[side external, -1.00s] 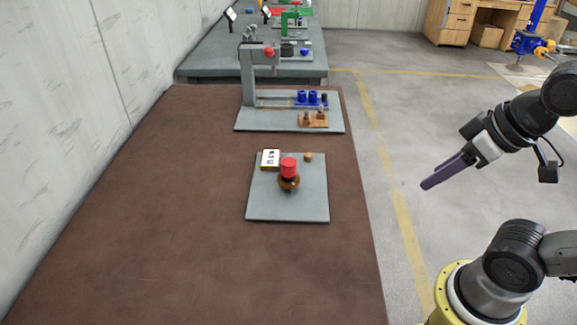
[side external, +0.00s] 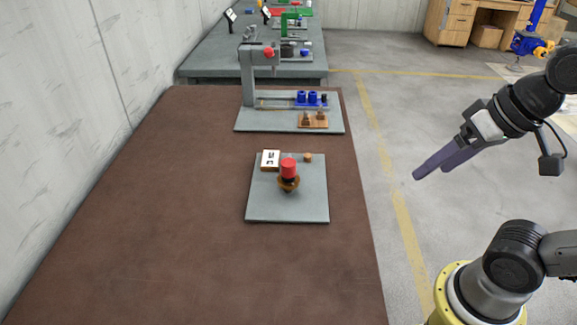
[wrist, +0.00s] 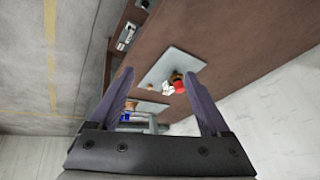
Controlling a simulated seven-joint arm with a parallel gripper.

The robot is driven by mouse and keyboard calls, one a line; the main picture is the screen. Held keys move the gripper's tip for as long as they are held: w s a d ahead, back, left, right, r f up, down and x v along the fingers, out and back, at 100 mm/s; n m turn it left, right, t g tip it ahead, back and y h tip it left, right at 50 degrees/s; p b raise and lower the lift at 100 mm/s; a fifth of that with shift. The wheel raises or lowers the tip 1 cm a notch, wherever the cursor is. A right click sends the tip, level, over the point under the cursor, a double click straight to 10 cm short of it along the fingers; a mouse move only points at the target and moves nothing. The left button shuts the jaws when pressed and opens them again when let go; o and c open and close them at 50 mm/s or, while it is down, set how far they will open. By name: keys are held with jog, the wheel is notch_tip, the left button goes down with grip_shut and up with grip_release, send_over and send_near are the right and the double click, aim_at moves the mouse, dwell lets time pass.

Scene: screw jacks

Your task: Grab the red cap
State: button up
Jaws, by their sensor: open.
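The red cap (side external: 288,168) is a short red cylinder on top of a brown, rounded screw jack (side external: 288,184). The jack stands upright on a grey plate (side external: 265,207) on the brown table. In the wrist view the red cap (wrist: 179,87) shows small, between my fingers and far beyond them. My gripper (side external: 416,176) is open and empty, in the air right of the table edge, well apart from the cap. In the wrist view its two dark purple fingers (wrist: 163,102) are spread wide.
A white card on a small block (side external: 270,160) and a small brown knob (side external: 308,157) sit on the plate's far side. A grey stand (side external: 248,80) with blue cylinders (side external: 312,98) is farther back. The table's front is clear; a wall runs along the left.

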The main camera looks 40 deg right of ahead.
jog(key=w+a+r+m+g+y, duration=0.1)
jog(key=w+r+m+y, duration=0.1)
jog(key=w+r+m, duration=0.45)
jog(key=w+a+r+m+g+y, duration=0.1)
jog(key=w+a+m+g, duration=0.15)
jog(key=w, duration=0.65)
jog(key=w+d+f+m+y, duration=0.1)
jog(key=w+f+m, duration=0.1)
jog(key=w, duration=0.4)
jog(key=w+d+f+m+y, duration=0.1)
jog(key=w+d+f+m, duration=0.1)
jog(key=w, duration=0.3)
jog(key=m+g, duration=0.1)
jog(key=g, duration=0.1)
send_over(288, 162)
jog(key=d, duration=0.3)
notch_tip(288, 162, down, 14)
jog(key=shift+x, duration=3.2)
jog(key=shift+r, duration=0.1)
grip_shut()
